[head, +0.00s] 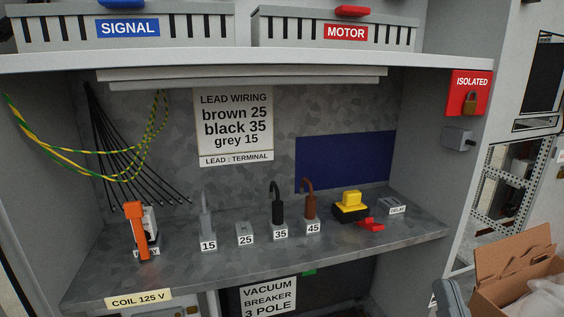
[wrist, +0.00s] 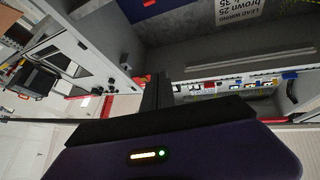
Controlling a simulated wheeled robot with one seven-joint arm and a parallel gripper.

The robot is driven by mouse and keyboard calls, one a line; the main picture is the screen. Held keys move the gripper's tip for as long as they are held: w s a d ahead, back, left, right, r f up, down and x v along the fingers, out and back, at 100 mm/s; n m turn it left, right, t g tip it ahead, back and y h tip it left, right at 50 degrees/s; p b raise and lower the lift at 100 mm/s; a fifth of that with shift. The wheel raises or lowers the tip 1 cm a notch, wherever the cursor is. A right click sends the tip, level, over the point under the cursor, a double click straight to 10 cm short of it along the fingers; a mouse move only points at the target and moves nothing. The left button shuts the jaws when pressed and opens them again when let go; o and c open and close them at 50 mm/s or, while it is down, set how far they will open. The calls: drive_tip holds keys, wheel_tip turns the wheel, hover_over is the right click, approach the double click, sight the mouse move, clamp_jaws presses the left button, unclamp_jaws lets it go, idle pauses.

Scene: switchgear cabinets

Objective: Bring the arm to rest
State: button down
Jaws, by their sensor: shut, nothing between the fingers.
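My gripper (wrist: 157,80) shows in the wrist view as dark fingers rising from a dark housing with a small lit indicator. The fingers are together with nothing between them, apart from any object. My gripper does not show in the head view. In the head view, a grey lead (head: 205,215) stands at terminal 15, a black lead (head: 278,205) at 35 and a brown lead (head: 309,204) at 45. Terminal 25 (head: 245,229) has no lead on it.
SIGNAL (head: 128,40) and MOTOR (head: 346,43) bins sit above. An open cardboard box (head: 512,265) is at lower right.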

drive_tip(key=s+f+n+g+b, duration=0.1)
drive_tip(key=s+f+g, duration=0.3)
drive_tip(key=s+f, duration=0.9)
drive_tip(key=s+a+f+n+g+y+b, duration=0.1)
drive_tip(key=s+f+g, duration=0.4)
drive_tip(key=s+f, duration=0.8)
drive_tip(key=shift+s+n+b, duration=0.4)
drive_tip(key=shift+s+n, duration=0.1)
drive_tip(key=shift+s, duration=0.1)
